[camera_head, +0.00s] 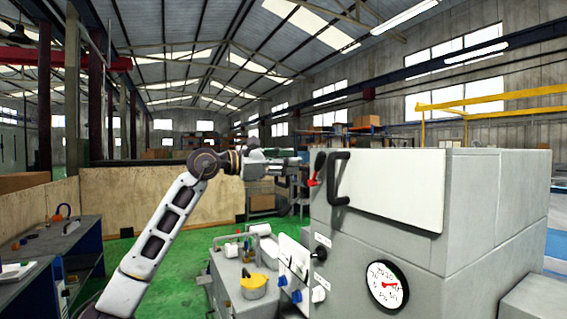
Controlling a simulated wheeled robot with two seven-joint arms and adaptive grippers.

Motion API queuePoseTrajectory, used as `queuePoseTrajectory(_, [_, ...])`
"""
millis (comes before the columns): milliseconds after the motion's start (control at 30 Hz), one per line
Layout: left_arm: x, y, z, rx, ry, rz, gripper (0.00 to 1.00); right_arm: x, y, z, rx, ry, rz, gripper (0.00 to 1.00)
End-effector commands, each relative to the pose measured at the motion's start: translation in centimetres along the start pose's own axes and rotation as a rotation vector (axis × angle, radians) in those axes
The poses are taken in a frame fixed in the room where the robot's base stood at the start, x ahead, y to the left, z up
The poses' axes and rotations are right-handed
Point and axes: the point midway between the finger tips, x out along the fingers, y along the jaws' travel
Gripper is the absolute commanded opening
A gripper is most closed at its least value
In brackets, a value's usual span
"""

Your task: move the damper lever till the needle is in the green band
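A round dial gauge (388,286) with a white face, black rim and red needle sits on the front of the grey machine. The needle looks roughly horizontal; its scale and any green band are too small to make out. A lever with a dark grip and red lower part (318,165) stands at the machine's upper left edge; I take it for the damper lever. My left gripper (299,162) is level with the lever, just left of it. Its fingers are small and dark, so their opening and any contact with the lever cannot be told. My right gripper is out of view.
The grey machine housing (490,215) fills the right side. A black bar handle (338,178) stands out just right of the lever. Below are a black knob (321,253) and blue knobs (283,281). A workbench (50,245) is at left. Green floor lies between.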

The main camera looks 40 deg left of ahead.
Motion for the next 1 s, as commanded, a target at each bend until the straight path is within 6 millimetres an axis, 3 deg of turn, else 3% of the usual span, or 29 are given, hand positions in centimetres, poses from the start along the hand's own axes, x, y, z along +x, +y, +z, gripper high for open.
queuePoseTrajectory(300, [-0.97,0.01,-0.03,0.000,0.001,0.001,0.32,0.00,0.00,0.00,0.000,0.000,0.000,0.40])
queuePoseTrajectory(1000, [-1.03,0.00,0.00,0.001,0.000,0.000,0.32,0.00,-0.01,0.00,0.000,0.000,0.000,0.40])
